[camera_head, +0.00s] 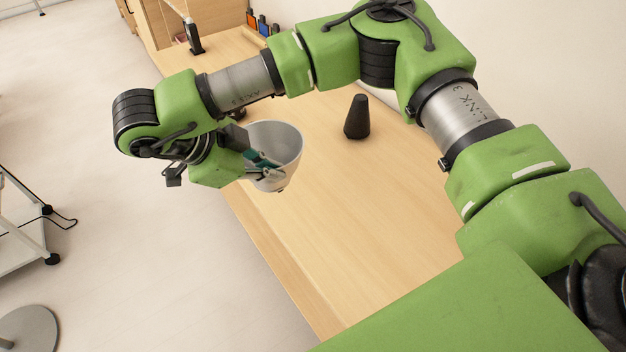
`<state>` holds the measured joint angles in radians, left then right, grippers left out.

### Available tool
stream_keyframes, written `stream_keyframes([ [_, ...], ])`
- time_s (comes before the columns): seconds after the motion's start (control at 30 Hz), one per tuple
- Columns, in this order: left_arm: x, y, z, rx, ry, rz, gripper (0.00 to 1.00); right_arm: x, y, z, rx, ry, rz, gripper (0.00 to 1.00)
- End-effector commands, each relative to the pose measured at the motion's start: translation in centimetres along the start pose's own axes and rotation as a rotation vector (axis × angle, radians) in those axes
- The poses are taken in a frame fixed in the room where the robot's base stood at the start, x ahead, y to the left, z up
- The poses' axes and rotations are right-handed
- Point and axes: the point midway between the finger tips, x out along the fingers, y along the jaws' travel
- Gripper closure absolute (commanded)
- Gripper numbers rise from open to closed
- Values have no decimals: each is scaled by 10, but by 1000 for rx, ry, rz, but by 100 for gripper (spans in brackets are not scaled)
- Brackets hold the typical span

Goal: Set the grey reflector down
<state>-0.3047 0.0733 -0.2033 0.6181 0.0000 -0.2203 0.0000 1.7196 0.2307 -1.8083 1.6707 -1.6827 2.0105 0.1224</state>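The grey reflector (287,143) is a pale bowl-like shape near the left edge of the wooden table (370,225). My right gripper (266,166) is at the reflector's left side, with its teal-tipped fingers on the near wall. It looks shut on the reflector. The reflector is tilted, with its wide opening facing up. Whether its lower end touches the tabletop or hangs above it cannot be told from this view. My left gripper is not in view.
A black cone-shaped object (357,117) stands on the table right of the reflector. A dark upright object (193,36) and several small coloured items (262,24) are at the back. A pale object is partly hidden behind my arm. The table's front part is bare.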

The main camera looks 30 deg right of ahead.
Motion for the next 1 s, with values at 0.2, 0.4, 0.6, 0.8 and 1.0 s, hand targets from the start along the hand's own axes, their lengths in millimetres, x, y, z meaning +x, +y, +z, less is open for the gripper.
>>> stream_keyframes([
  [0.2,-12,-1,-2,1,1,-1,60,38,-16,-16,0,8,3,100],
  [0.4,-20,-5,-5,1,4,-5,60,87,-36,-30,2,8,4,100],
  [0.6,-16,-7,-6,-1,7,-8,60,130,-40,-24,-2,6,1,100],
  [0.8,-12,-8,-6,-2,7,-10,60,152,-45,-22,0,4,-3,100],
  [1.0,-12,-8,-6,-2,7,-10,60,167,-46,-21,-1,7,-2,100],
])
